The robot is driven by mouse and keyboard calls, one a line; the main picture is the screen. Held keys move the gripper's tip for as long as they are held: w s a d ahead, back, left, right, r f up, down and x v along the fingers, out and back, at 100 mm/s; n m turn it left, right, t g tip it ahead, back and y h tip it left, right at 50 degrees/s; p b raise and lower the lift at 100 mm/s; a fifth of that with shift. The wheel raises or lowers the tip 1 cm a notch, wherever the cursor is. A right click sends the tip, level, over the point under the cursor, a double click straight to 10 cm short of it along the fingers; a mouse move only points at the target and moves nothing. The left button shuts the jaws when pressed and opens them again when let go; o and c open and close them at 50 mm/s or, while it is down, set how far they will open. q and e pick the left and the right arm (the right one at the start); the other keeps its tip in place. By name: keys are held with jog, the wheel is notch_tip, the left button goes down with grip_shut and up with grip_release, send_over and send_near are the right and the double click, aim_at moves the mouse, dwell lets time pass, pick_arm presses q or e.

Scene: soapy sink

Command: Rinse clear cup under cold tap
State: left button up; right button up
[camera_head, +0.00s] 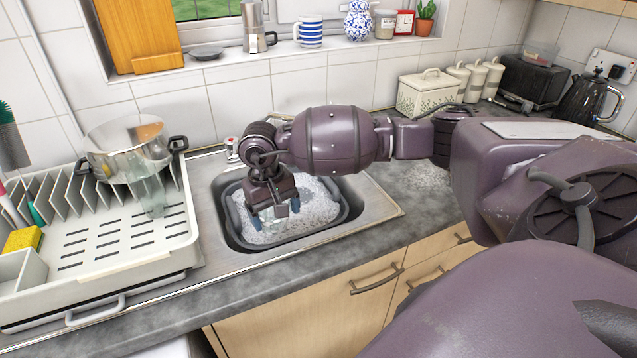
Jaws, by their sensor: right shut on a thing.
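My right gripper (275,218) points down over the sink basin, with its fingers on either side of a clear, see-through cup (272,226). The cup is hard to make out against the foam, and I cannot tell whether it touches the suds. A tap handle (231,147) with a red mark shows behind the sink, left of my gripper. The cold tap and the spout are hidden behind my right arm or cannot be made out. My left gripper is not in view.
A grey tub (339,220) of white suds sits in the sink (383,207). A white dish rack (150,255) on the left holds a steel pot (125,158), a clear glass (149,192) and a yellow sponge (22,240). Canisters (428,94) and a kettle (583,99) stand at the back right.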

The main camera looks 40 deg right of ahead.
jog(key=w+d+f+m+t+h+b, duration=0.1)
jog(key=d+f+t+b, duration=0.15)
jog(key=d, duration=0.55)
jog(key=w+d+f+m+t+h+b, duration=0.1)
jog(key=d+t, duration=0.2)
jog(key=d, duration=0.6)
pick_arm(q)
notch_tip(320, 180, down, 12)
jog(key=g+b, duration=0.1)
jog(key=b, duration=0.7)
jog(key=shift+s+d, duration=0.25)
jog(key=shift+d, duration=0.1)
pick_arm(e)
jog(key=w+d+f, duration=0.2)
jog(key=w+d, duration=0.4)
jog(key=w, duration=0.6)
jog(key=shift+w+f, duration=0.15)
jog(key=shift+w, duration=0.05)
pick_arm(q)
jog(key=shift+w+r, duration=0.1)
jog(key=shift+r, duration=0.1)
jog(key=shift+b, duration=0.3)
pick_arm(e)
jog(key=shift+d, duration=0.1)
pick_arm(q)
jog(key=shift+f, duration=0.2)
pick_arm(e)
jog(key=shift+s+d, duration=0.25)
jog(key=shift+d, duration=0.15)
